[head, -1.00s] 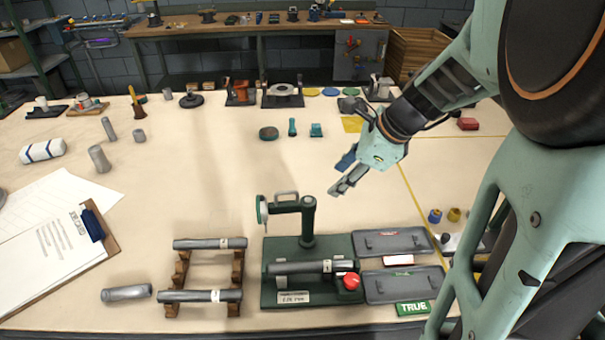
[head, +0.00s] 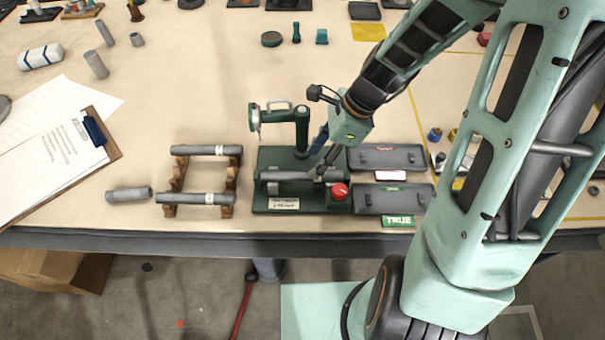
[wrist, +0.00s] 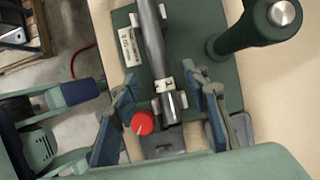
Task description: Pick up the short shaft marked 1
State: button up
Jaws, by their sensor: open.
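A grey shaft (head: 285,175) with a white band lies level across the dark green fixture (head: 262,204). The wrist view also shows this shaft (wrist: 152,40), its banded end between my fingers. The mark on the band is too small to read. My gripper (head: 323,165) is open over the fixture's right part. In the wrist view my gripper (wrist: 162,88) has one finger on each side of the shaft, apart from it. Two more banded shafts, a rear one (head: 200,150) and a front one (head: 190,198), lie on a wooden rack (head: 230,182) to the left.
The fixture carries a red knob (head: 338,190) beside the shaft's end and an upright green post with an arm (head: 301,130). Grey trays (head: 388,157) and a green TRUE sign (head: 399,221) sit right of it. A loose grey cylinder (head: 128,193) lies left of the rack.

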aim_at(304, 172)
jog(key=shift+x, duration=3.05)
jog(key=shift+a+r, duration=0.1)
jog(key=shift+a, duration=0.05)
grip_shut()
